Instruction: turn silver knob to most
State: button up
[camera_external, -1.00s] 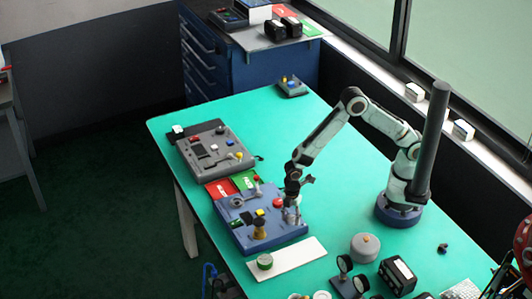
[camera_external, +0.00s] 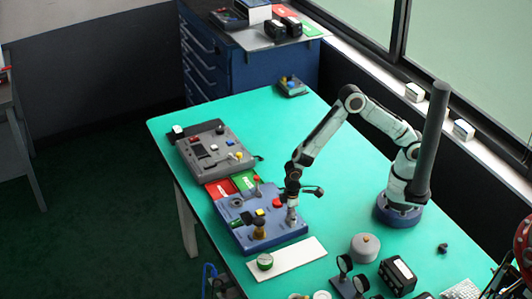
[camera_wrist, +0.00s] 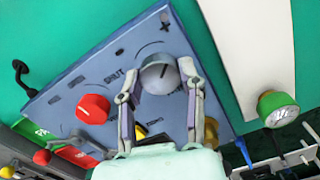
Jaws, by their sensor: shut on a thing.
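The silver knob (camera_wrist: 158,76) is round with a dark pointer line and sits on the blue panel (camera_wrist: 75,85), close to the panel's corner in the wrist view. My gripper (camera_wrist: 160,74) has one finger on each side of the knob, shut on it. In the external view my gripper (camera_external: 291,216) points down at the right side of the blue panel (camera_external: 285,235). The knob is mostly hidden there by the fingers.
A red knob (camera_wrist: 93,108) sits beside the silver one, with a yellow part (camera_wrist: 140,131) partly behind my gripper. A grey panel (camera_external: 212,148) stands farther back.

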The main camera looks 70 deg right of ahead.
jog(key=m, duration=0.3)
jog(key=shift+m, duration=2.3)
jog(key=o, duration=1.2)
jog(key=shift+c, duration=0.2)
notch_tip(320, 180, up, 12)
